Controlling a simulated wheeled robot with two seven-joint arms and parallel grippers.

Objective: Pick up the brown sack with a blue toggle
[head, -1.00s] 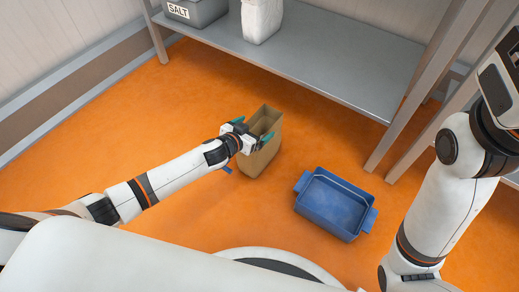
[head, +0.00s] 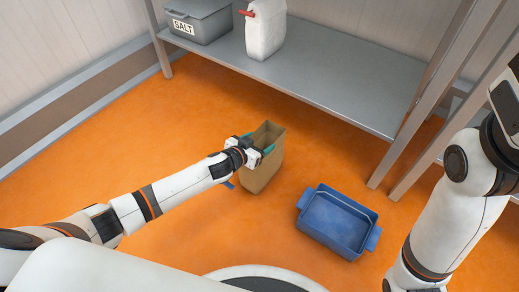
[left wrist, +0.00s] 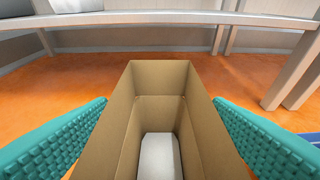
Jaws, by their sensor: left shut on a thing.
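The brown sack (head: 262,175) is an upright, open-topped bag in the middle of the head view. In the left wrist view the sack (left wrist: 158,77) gapes open, with a white thing inside at the bottom. My left gripper (head: 253,152) is shut on the sack, its teal pads on opposite sides near the top. The pads flank the sack in the left wrist view. A small blue piece (head: 229,185), perhaps the toggle, shows at the sack's lower left, partly behind my arm. The sack appears to stand on the floor. My right arm is at the right edge; its gripper is out of view.
A blue tray (head: 309,229) with side handles lies on the orange floor, right of the sack. A grey metal shelf (head: 330,85) behind bears a SALT bin (head: 205,26) and a white jug (head: 265,35) with a red cap. Floor left of the sack is clear.

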